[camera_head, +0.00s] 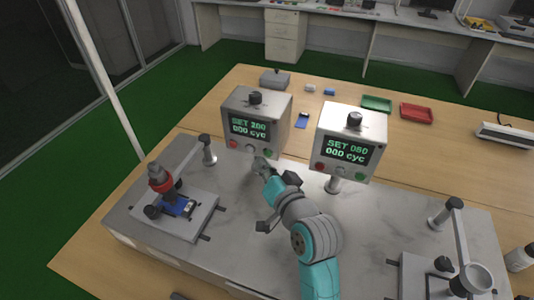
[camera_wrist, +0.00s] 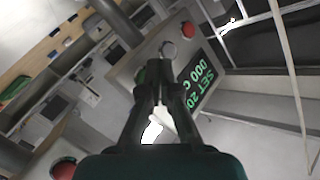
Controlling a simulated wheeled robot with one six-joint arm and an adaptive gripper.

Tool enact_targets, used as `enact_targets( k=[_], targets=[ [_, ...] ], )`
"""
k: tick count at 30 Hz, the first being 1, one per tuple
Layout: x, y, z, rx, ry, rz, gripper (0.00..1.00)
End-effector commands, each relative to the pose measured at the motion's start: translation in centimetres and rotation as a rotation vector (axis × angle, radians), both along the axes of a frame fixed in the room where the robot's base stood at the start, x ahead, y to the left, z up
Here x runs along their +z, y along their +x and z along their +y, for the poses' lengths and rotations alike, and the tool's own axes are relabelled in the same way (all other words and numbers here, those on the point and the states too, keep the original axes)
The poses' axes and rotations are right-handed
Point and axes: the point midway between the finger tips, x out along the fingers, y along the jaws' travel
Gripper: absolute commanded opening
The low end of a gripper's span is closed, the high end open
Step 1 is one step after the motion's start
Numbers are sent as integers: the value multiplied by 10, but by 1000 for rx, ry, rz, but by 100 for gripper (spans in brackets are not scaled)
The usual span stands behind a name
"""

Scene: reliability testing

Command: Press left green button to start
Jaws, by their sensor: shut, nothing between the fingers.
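The left control box (camera_head: 240,107) has a screen reading SET 200, 000 cyc. Below the screen are a red button (camera_head: 233,143), a grey button and, at the right, the green button (camera_head: 266,151). My gripper (camera_head: 259,161) is shut and empty, just in front of the lower right part of this box. In the wrist view, the green button (camera_wrist: 140,76) is partly hidden by a finger of my gripper (camera_wrist: 168,72). I cannot tell whether the fingertips touch it.
A second control box (camera_head: 350,122) reading SET 080 stands to the right. A test fixture (camera_head: 175,215) holding a blue item stands at the left, another (camera_head: 455,270) at the lower right. Green (camera_head: 377,104) and red (camera_head: 416,113) trays lie behind.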

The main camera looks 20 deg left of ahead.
Motion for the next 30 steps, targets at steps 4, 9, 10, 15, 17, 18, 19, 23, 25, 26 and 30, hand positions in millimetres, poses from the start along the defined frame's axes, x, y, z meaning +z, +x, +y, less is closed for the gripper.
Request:
enact_targets(
  k=[4, 9, 10, 15, 17, 18, 19, 23, 25, 26, 30],
  targets=[
    [0, 0, 0, 0, 0, 0, 0],
    [0, 0, 0, 0, 0, 0, 0],
    [0, 1, 0, 0, 0, 0, 0],
    [1, 5, 0, -1, 1, -1, 0],
    [0, 7, 0, -1, 1, 0, 0],
    [0, 8, 0, 0, 1, 1, 0],
    [0, 8, 0, 0, 1, 1, 0],
    [0, 9, 0, 0, 0, 0, 0],
    [0, 8, 0, 0, 0, 0, 0],
    [0, 8, 0, 0, 0, 0, 0],
    [0, 9, 0, 0, 0, 0, 0]
  ],
)
